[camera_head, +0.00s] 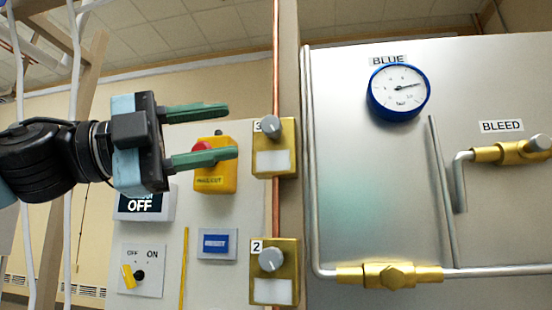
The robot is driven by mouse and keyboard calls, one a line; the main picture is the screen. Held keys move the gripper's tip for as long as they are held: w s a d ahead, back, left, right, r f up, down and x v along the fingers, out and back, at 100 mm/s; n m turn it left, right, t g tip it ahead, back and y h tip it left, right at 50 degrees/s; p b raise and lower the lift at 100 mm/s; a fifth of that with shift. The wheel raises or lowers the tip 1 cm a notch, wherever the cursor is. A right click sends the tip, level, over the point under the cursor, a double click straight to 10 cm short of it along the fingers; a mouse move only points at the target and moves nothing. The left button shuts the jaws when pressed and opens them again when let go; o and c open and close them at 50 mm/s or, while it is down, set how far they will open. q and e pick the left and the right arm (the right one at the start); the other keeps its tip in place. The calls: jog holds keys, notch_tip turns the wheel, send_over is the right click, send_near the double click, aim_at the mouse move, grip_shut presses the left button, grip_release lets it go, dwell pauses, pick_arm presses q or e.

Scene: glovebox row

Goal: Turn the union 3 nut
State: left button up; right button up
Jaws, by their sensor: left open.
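A brass block labelled 3 (274,160) is mounted on a vertical copper pipe near the middle, with a grey knob (270,126) and a pale plate on its face. No label here reads "union", so I cannot tell whether this is the union 3 nut. My left gripper (232,130) comes in from the left, with its two green fingers spread one above the other. It is open and empty, and its fingertips point right, a little left of block 3 in the picture, not touching it. My right gripper is not in view.
A similar block labelled 2 (273,287) sits lower down. A yellow box with a red button (214,180) is partly behind the lower finger. On the right, a grey panel (390,180) carries a blue gauge (398,91), a brass fitting (390,275) and a bleed valve (505,152).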

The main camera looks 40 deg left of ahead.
aim_at(271, 135)
pick_arm(q)
jog(key=x, duration=0.5)
jog(key=shift+w+d+f+b, duration=0.1)
jog(key=shift+w+d+b, duration=0.05)
jog(key=shift+w+b, duration=0.25)
jog(key=shift+x, duration=1.1)
jog(key=shift+s, duration=0.1)
